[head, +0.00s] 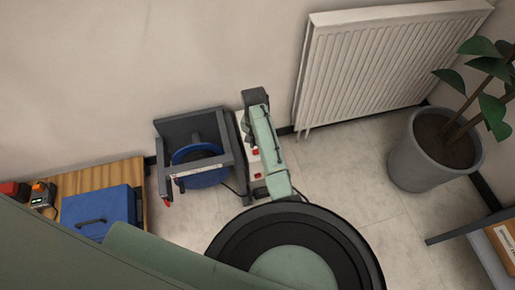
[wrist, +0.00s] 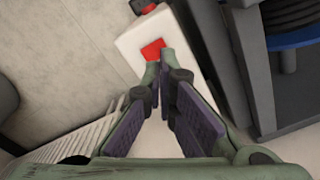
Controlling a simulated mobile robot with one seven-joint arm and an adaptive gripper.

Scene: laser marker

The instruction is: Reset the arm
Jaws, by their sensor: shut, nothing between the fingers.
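My gripper (wrist: 160,66) is shut and empty in the wrist view, its green fingers with purple pads meeting near the tips. The tips lie in front of a white unit (wrist: 185,40) with a red square (wrist: 153,49); whether they touch it I cannot tell. In the head view, my green arm (head: 265,140) reaches away from my base at mid-picture and partly covers the white unit (head: 256,172). My gripper cannot be made out clearly there.
A dark grey frame (head: 222,128) with a blue round part (head: 200,178) stands close left of my arm. A blue case (head: 100,210) rests on a wooden top (head: 112,174) at left. A radiator (head: 375,65) and potted plant (head: 420,165) stand right. Floor (head: 345,175) between is clear.

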